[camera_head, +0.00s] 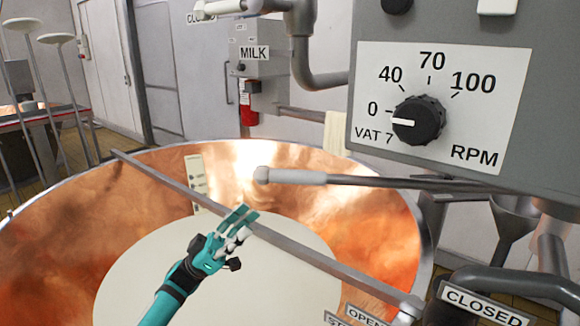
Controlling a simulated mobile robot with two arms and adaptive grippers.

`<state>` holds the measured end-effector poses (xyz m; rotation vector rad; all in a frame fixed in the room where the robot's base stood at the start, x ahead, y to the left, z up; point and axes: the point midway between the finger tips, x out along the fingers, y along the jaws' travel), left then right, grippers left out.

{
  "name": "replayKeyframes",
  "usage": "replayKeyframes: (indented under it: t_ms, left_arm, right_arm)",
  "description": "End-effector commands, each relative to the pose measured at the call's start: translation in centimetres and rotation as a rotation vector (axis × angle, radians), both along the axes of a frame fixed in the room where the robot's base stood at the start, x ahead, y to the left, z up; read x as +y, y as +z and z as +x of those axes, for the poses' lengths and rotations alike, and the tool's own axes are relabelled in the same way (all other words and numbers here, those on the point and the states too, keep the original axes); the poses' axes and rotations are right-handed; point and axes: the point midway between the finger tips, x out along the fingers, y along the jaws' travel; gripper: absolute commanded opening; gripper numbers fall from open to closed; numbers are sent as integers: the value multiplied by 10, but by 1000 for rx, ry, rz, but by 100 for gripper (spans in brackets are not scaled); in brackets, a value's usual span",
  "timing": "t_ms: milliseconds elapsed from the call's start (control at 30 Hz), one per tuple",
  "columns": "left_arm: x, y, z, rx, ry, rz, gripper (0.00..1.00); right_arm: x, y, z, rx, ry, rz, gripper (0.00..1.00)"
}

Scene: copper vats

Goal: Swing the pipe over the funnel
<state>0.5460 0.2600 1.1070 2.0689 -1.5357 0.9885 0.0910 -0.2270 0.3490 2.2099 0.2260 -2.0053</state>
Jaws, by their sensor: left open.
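My left gripper (240,224) is open and empty above the pale liquid in the copper vat (70,205), close to the long grey bar across the vat. A slim grey arm with a white grip (292,177) reaches in from the right above the vat, beyond my gripper and apart from it. A thick dark curved pipe (515,283) runs at the lower right, partly cut off by the frame. A grey metal funnel (514,216) stands at the right edge, partly hidden. I cannot tell which of these tubes is the task's pipe. My right gripper is not in view.
The grey bar (290,244) spans the vat from rim to rim. A grey control box with an RPM knob (418,121) hangs at the upper right. CLOSED (481,303) and OPEN (366,317) labels sit at the lower right. A wall pipe (305,65) is behind.

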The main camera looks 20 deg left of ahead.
Motion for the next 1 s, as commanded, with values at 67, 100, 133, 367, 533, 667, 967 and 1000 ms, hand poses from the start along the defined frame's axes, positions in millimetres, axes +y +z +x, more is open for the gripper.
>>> replayKeyframes:
  t_ms: [67, 100, 133, 367, 533, 667, 967, 1000]
  left_arm:
    - [7, 5, -10, -41, -78, 27, 46]
    - [9, 6, -14, -55, -108, 37, 46]
    - [10, 6, -16, -63, -125, 43, 46]
    - [2, 20, -22, -80, -164, 53, 46]
    - [-22, 44, -23, -81, -163, 51, 46]
    - [-43, 65, -23, -80, -163, 51, 46]
    - [-88, 108, -24, -81, -161, 51, 46]
    - [-93, 112, -24, -80, -161, 49, 46]
  right_arm:
    - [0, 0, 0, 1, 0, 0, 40]
    - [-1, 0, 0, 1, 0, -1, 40]
    - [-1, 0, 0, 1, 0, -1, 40]
    - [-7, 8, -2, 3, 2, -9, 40]
    - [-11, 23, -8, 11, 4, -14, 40]
    - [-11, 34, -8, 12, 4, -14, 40]
    - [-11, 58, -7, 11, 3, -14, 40]
    - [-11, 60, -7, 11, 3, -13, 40]
